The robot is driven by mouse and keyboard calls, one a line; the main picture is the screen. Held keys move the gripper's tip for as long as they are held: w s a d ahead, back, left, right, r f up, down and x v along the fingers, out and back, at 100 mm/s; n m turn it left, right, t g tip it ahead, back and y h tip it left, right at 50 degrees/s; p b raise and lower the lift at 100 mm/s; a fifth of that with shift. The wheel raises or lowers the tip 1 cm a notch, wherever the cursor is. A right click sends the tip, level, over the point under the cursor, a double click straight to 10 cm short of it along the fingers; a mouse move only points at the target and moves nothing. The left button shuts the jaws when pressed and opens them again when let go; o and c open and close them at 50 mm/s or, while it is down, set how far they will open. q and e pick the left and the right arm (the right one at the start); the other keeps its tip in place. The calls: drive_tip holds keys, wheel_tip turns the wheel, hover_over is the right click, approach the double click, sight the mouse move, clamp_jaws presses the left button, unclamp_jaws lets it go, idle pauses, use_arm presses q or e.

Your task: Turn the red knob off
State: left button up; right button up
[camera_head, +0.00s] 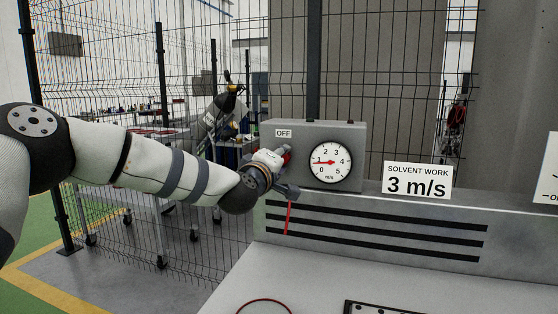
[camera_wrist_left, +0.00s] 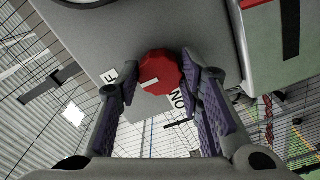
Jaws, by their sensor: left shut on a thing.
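The red knob (camera_wrist_left: 160,73) sits on the face of a grey control box (camera_head: 354,133). In the left wrist view it lies between the two fingers of my left gripper (camera_wrist_left: 158,78), which is shut on it. A white mark on the knob points left and slightly down in that view. Parts of an OFF label (camera_wrist_left: 111,76) and an ON label (camera_wrist_left: 178,101) show beside it. In the head view my left gripper (camera_head: 281,160) hides most of the knob, and the OFF label (camera_head: 283,133) is above it. My right gripper is not in view.
A round gauge (camera_head: 330,162) is right of the knob, its needle pointing left near 1. A sign (camera_head: 417,181) reads "SOLVENT WORK 3 m/s". A slotted metal panel (camera_head: 380,216) is below, above a pale work surface (camera_head: 290,272). A wire fence (camera_head: 130,90) stands behind.

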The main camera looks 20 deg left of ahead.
use_arm(q)
drive_tip(key=shift+d, duration=0.1)
idle(0.4)
drive_tip(key=o, duration=1.2)
drive_tip(key=shift+c, duration=0.2)
drive_tip(key=s, duration=1.2)
drive_tip(key=shift+a, duration=0.25)
